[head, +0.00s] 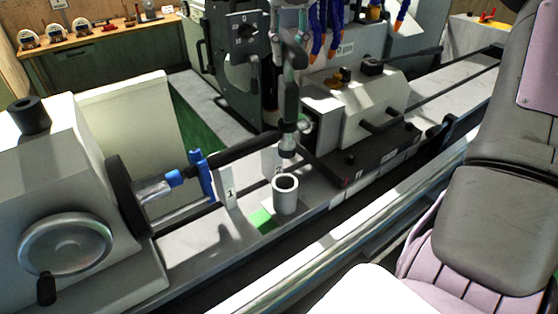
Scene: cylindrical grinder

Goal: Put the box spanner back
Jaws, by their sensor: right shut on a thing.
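My right gripper (290,112) points down in the middle of the head view, its fingers dark and seen nearly edge-on. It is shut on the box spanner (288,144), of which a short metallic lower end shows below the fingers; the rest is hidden. A grey, open-topped round holder (285,196) stands upright on the machine bed, below the spanner in the picture. The spanner's end appears above the holder's mouth and apart from it. My left gripper is not in view.
A green square (262,219) lies beside the holder. Number plates 1 (229,188) and 2 (271,160) stand close by. A blue clamp (203,176) on the workpiece is to the left, a handwheel (66,245) further left. Blue hoses (318,30) hang behind.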

